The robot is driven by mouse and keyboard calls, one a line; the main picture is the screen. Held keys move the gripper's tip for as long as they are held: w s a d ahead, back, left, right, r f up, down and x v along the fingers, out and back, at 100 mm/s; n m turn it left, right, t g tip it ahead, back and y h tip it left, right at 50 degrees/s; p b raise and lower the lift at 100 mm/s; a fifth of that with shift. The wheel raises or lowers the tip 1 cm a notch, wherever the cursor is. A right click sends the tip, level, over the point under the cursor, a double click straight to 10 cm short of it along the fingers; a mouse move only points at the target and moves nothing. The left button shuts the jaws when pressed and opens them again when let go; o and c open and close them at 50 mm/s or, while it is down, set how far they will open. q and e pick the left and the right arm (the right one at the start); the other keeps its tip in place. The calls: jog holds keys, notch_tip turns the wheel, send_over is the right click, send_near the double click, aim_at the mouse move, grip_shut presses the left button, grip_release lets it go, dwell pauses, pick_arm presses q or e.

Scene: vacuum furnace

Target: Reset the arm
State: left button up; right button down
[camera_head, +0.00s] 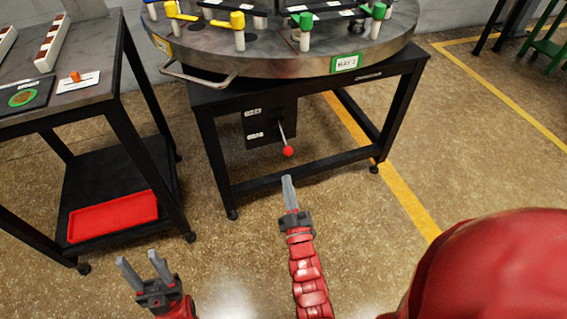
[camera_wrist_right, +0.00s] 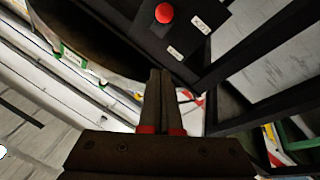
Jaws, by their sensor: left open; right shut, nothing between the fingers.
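My left gripper (camera_head: 146,271) is open and empty, low at the left of the head view, above the floor. My right gripper (camera_head: 288,182) is shut and empty in the middle of the head view. It points toward the round table, just below a lever with a red ball knob (camera_head: 288,151). In the right wrist view the shut fingers (camera_wrist_right: 161,75) show at the centre, and the red knob (camera_wrist_right: 165,13) is beyond them, apart from the tips. The lever sits on a black panel (camera_head: 257,127) under the tabletop.
A round metal turntable (camera_head: 300,66) on a black frame carries yellow, green and blue clamps. At left stands a black cart (camera_head: 112,104) with a red tray (camera_head: 113,216) on its lower shelf. The floor between cart and frame is clear, with yellow lines at right.

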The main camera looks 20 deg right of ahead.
jog(key=shift+v, duration=1.25)
jog(key=shift+f, duration=0.15)
